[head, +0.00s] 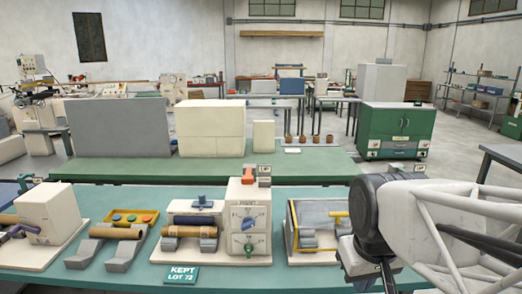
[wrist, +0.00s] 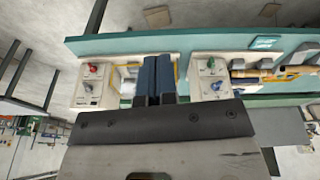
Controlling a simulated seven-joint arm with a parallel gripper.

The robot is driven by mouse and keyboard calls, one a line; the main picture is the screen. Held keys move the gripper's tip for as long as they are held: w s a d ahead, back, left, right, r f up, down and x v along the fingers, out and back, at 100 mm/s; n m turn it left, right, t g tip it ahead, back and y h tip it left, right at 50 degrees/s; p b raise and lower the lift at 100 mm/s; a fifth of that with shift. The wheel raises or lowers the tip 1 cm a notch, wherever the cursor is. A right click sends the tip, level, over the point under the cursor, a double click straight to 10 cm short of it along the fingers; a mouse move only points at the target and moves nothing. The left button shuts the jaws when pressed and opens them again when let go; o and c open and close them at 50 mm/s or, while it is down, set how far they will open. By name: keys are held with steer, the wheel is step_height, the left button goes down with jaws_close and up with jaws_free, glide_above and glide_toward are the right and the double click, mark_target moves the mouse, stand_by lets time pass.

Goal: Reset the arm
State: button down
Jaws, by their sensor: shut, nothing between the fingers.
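My arm comes in from the right of the head view, with its dark wrist above the bench's right part. My gripper (head: 388,284) points down there and its tips are cut off by the lower edge. In the wrist view my gripper (wrist: 158,62) shows two blue fingers side by side, shut with nothing between them. The fingers appear in front of the bench edge, between two cream control boxes with knobs, the left one (wrist: 88,86) and the right one (wrist: 209,78).
The green bench (head: 225,279) holds a cream control box (head: 249,222), a yellow-framed unit (head: 318,228), grey cradles with a brown roll (head: 117,232), and a "KEPT LOT 72" sign (head: 182,274). A second green table (head: 300,168) and a green cabinet (head: 397,130) stand behind.

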steer(key=shift+m, duration=0.8)
steer(key=s+f, duration=0.2)
steer(key=s, duration=0.1)
steer(key=s+d+f, duration=0.1)
steer(key=shift+s, duration=0.15)
